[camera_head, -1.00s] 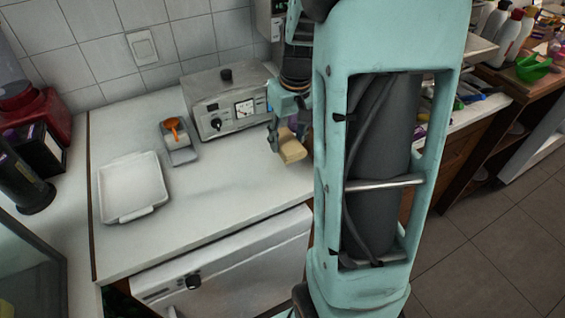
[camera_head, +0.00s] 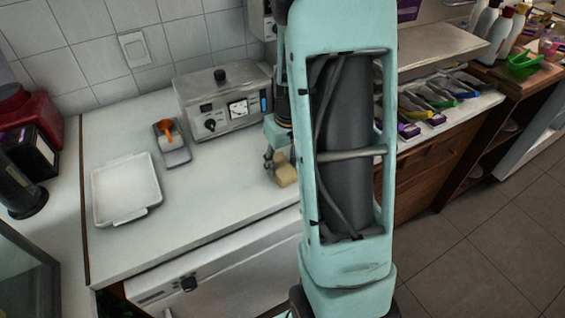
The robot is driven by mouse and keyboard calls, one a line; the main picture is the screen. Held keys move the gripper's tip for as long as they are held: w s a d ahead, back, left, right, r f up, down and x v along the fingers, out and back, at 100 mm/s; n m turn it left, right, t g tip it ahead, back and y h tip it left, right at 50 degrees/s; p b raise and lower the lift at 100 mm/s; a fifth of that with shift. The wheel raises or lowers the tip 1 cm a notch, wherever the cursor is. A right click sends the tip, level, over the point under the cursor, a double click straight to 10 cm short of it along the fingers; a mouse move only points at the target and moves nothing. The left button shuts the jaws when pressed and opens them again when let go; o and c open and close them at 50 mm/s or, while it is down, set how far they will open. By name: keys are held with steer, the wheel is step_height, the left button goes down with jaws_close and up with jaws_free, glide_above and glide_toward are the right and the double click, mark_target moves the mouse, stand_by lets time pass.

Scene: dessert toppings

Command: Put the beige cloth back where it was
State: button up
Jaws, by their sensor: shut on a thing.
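A small beige block-like thing (camera_head: 286,172), which looks like the folded beige cloth, is at the tip of my gripper (camera_head: 275,160). My gripper points down over the right part of the white counter (camera_head: 215,190) and is shut on the cloth. The cloth is at or just above the counter surface; I cannot tell whether it touches. My own arm column hides the counter to the right of it.
A metal appliance with a dial (camera_head: 225,100) stands behind my gripper. A grey holder with an orange scoop (camera_head: 172,142) and a white tray (camera_head: 125,190) are on the left. The counter between tray and gripper is clear. Several colored utensils (camera_head: 430,97) lie at right.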

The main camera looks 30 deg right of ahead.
mark_target(286, 171)
steer(key=o, duration=1)
steer(key=shift+o, duration=0.2)
step_height(286, 171, up, 12)
steer(key=s+p, duration=0.1)
steer(key=shift+s, duration=0.4)
